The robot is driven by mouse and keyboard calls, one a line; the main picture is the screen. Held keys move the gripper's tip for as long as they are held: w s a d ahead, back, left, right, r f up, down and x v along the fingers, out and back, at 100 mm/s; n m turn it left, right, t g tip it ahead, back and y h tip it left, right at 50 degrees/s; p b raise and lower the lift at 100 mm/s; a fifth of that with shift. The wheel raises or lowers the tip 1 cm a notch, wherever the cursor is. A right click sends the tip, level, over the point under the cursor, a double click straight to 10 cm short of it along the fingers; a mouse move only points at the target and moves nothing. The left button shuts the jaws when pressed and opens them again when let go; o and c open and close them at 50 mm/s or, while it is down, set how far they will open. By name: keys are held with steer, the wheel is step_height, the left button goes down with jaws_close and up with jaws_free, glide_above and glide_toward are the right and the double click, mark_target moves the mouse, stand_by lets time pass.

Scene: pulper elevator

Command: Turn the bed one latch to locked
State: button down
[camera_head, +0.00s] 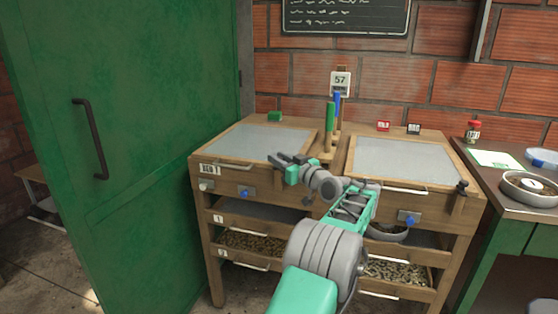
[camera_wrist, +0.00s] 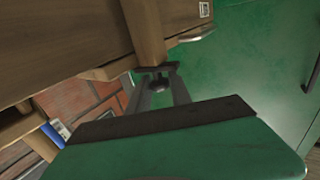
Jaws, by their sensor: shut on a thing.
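Bed one is the left wooden bed with a grey mesh top (camera_head: 260,141) and a white "BED 1" label (camera_head: 210,168). My gripper (camera_head: 285,158) is at its front right corner. In the wrist view, my gripper's two fingers (camera_wrist: 161,90) close around the small dark latch (camera_wrist: 158,83). This latch is by the end of a wooden upright (camera_wrist: 143,30). In the head view, my gripper hides the latch, so its angle is hard to tell. A similar dark latch (camera_head: 461,187) shows on the right bed's front right corner.
A large green door (camera_head: 110,170) stands open on the left. A second mesh bed (camera_head: 405,160) is to the right, and a side table (camera_head: 500,180) beyond it holds several items. Pull handles (camera_head: 235,166) and blue knobs (camera_head: 243,194) stick out along the front.

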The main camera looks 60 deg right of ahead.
steer(key=shift+d+r+n+t+y+p, duration=0.1)
steer(key=shift+n+t+y+p, duration=0.5)
steer(key=shift+n+y+p, duration=0.75)
steer(key=shift+y+p, duration=0.5)
steer(key=shift+y, duration=0.05)
steer(key=c, duration=1.2)
jaws_free()
steer(key=shift+w, duration=0.15)
steer(key=shift+c, duration=0.2)
steer(key=shift+o, duration=0.2)
